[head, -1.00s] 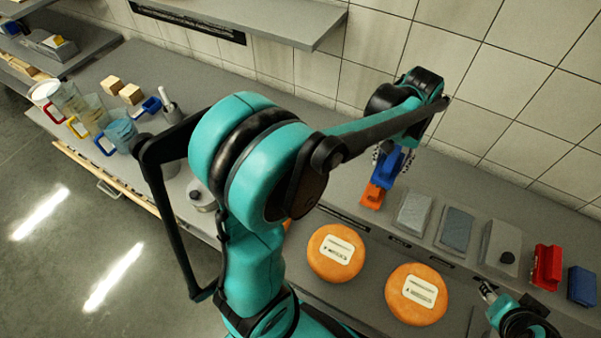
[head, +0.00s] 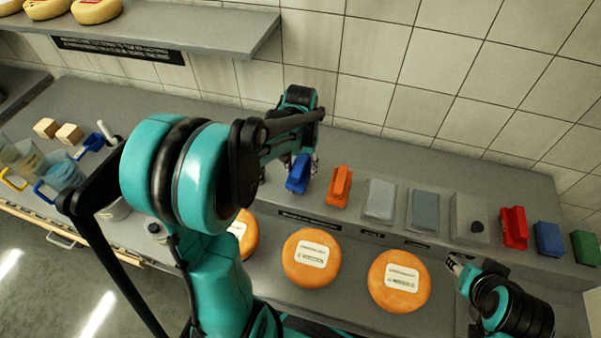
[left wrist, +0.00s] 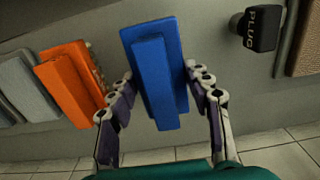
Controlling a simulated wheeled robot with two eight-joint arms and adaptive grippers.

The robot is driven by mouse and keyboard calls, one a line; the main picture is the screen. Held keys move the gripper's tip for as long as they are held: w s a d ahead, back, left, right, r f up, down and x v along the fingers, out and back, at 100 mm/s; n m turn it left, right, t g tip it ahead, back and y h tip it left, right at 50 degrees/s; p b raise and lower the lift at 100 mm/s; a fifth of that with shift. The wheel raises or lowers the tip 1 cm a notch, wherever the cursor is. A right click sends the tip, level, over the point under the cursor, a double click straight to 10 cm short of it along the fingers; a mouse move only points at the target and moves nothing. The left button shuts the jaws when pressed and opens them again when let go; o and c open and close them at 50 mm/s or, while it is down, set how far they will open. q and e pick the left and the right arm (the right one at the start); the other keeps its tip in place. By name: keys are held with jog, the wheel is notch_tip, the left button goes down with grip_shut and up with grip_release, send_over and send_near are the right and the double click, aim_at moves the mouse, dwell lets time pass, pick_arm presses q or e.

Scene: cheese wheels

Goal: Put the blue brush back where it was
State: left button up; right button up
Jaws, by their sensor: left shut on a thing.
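The blue brush (head: 298,174) is in my left gripper (head: 303,163), just left of an orange brush (head: 340,186) at the back of the counter. In the left wrist view the blue brush (left wrist: 154,75) lies between the two fingers of my left gripper (left wrist: 163,85), which is shut on it. There the orange brush (left wrist: 72,82) is close to its left, with a narrow gap. Whether the blue brush touches the surface is unclear. My right gripper (head: 456,263) is low at the right, near an orange cheese wheel, and its fingers are too small to judge.
Grey blocks (head: 379,200), a red brush (head: 514,227), another blue one (head: 548,239) and a green one (head: 584,247) stand in a row to the right. Cheese wheels (head: 311,258) lie in front. A black plug (left wrist: 257,29) stands beside the held brush. A shelf (head: 215,32) hangs above.

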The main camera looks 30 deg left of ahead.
pick_arm(q)
notch_tip(320, 180, down, 2)
jog(key=shift+f, duration=0.1)
jog(key=shift+f+b, duration=0.15)
jog(key=shift+b, duration=0.2)
jog(key=o, duration=1)
